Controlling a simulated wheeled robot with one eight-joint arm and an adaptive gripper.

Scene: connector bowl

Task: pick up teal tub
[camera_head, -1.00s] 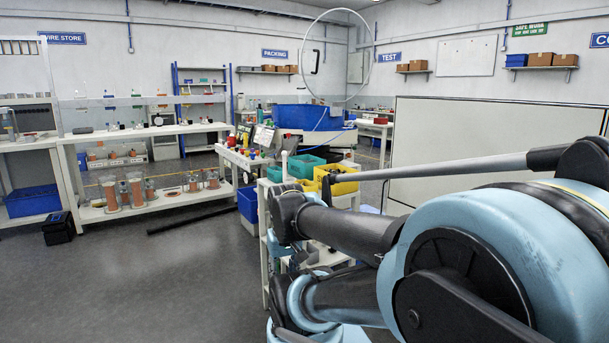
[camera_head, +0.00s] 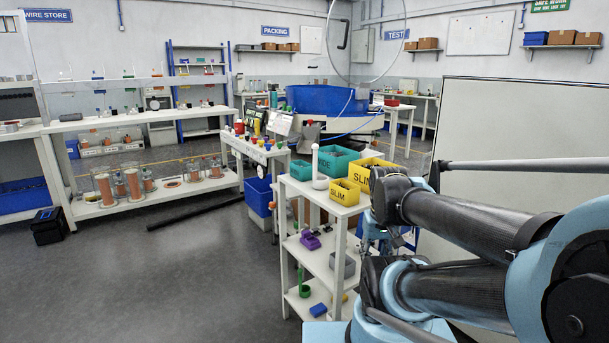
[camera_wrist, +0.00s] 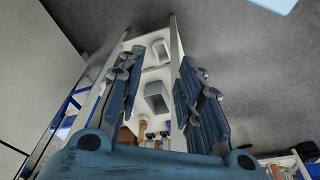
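Two teal tubs stand on the top of a white shelf cart (camera_head: 310,192) in the head view. The larger teal tub (camera_head: 326,165) is at the back, with lettering partly hidden on its front. A smaller teal tub (camera_head: 301,170) is at its left. My gripper (camera_wrist: 158,85) is open in the wrist view, its two blue fingers wide apart with nothing held. Beyond the fingers are a white shelf and grey tubs (camera_wrist: 157,98); no teal tub shows there. In the head view my arm covers the cart's right side, and the fingers cannot be made out.
Yellow tubs marked SLIM (camera_head: 345,193) stand beside the teal ones. A white post on a round base (camera_head: 319,183) is close by. Lower shelves hold a purple item (camera_head: 310,240) and a grey tub (camera_head: 343,264). A white panel (camera_head: 520,140) stands right.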

